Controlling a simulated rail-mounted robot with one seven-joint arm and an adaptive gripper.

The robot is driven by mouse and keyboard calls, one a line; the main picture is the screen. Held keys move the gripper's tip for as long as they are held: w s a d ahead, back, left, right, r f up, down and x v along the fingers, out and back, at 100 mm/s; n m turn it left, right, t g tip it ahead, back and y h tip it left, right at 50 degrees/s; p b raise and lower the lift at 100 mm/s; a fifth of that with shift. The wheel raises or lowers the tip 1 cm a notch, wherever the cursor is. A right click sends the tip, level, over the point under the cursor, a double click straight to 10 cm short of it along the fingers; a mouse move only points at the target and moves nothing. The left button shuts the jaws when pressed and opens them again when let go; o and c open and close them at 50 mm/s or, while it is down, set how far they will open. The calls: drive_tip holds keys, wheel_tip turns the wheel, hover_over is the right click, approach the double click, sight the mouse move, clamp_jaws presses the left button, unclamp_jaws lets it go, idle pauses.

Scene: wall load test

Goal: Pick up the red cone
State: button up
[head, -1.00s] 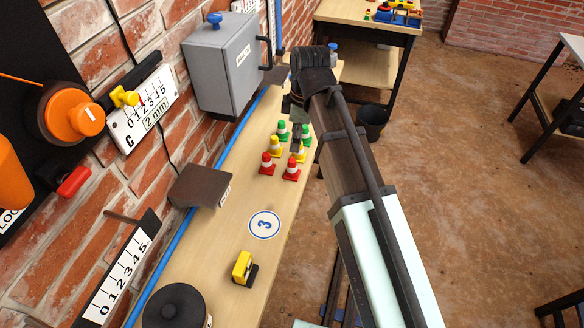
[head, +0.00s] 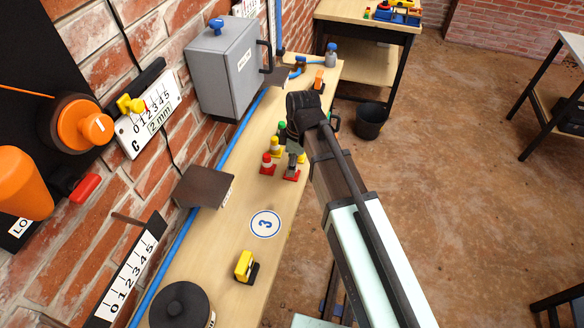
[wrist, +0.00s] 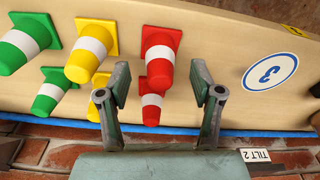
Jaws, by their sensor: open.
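Two red cones with white bands stand on the wooden bench. In the head view, the left red cone (head: 267,164) is clear and the right red cone (head: 291,176) is mostly hidden behind my gripper (head: 294,157). In the wrist view, the red cone farther from the wall (wrist: 160,55) is larger. The other red cone (wrist: 152,101) lies below it in the picture, closer to the wall. My gripper (wrist: 162,80) is open and empty. Both red cones show between the lines of its two fingers. Contact is not visible.
Yellow cones (wrist: 92,50) and green cones (wrist: 29,45) stand close beside the red ones. A brown shelf plate (head: 203,187) and grey box (head: 222,62) jut from the wall. The bench (head: 238,212) is mostly clear around the round "3" label (head: 265,223).

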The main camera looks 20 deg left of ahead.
drive_tip(key=shift+a+f, duration=0.15)
drive_tip(key=shift+f, duration=1.1)
drive_tip(key=c, duration=1.2)
drive_tip(key=shift+r, duration=0.1)
